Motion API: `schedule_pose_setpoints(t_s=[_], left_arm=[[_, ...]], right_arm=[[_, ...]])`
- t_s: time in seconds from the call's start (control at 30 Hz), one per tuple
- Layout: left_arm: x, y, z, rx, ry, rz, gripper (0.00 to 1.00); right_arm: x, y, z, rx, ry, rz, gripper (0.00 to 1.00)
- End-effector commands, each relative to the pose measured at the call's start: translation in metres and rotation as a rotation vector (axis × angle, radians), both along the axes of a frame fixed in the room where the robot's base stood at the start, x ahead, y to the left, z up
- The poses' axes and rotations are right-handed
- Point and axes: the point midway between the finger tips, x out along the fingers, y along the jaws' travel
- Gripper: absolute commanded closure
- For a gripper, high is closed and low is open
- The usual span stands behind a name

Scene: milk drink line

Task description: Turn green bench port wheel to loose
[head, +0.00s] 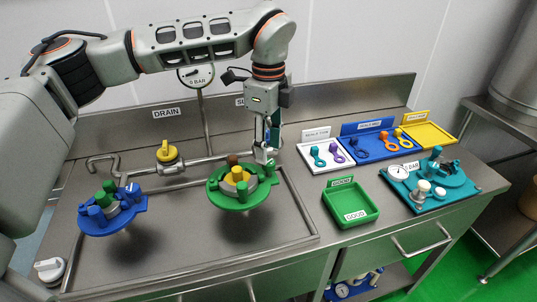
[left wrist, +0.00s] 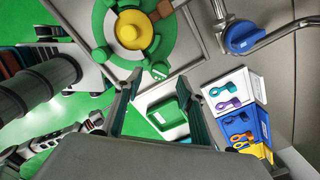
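The green bench port (head: 222,198) is a round green plate on the bench basin, with a yellow centre (head: 238,174), a brown knob (head: 233,159) and upright green posts. It also shows at the top of the left wrist view (left wrist: 100,30), partly cut off by the frame edge. My left gripper (head: 267,155) hangs fingers down just beyond the port's back right side. In the left wrist view its two fingers are spread with nothing between them, and one fingertip is close to the port's edge; contact cannot be told. My right gripper is not in view.
A blue port (head: 92,222) stands left on the basin. A yellow valve handle (head: 167,152) is behind; a blue handle (left wrist: 242,38) is near my gripper. Right are a green tray (head: 340,212), white, blue and yellow trays, and a teal gauge board (head: 465,186).

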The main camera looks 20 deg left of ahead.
Motion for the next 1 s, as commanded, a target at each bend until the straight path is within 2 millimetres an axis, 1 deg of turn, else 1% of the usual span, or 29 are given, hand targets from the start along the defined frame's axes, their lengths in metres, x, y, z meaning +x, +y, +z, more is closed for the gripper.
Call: schedule_pose_setpoints(t_s=[0.03,0.2,0.3,0.4,0.5,0.6,1.0], left_arm=[[0.001,0.0,0.013,0.0,-0.004,0.001,0.61],[0.001,0.0,0.047,0.0,-0.004,0.002,0.61],[0.001,0.0,0.063,0.0,-0.004,0.0,0.61],[0.0,0.0,0.075,0.001,-0.001,0.001,0.61],[0.0,0.0,0.083,0.001,-0.002,0.0,0.61],[0.0,0.0,0.085,0.001,0.0,0.0,0.61],[0.0,0.0,0.086,0.0,0.0,0.0,0.61]], right_arm=[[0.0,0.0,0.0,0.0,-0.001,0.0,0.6],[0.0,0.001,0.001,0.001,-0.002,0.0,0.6],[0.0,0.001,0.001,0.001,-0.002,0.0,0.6],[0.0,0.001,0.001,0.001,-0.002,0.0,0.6],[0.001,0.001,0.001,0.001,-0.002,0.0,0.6],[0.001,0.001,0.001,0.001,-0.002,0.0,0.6],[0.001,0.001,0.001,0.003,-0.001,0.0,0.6]])
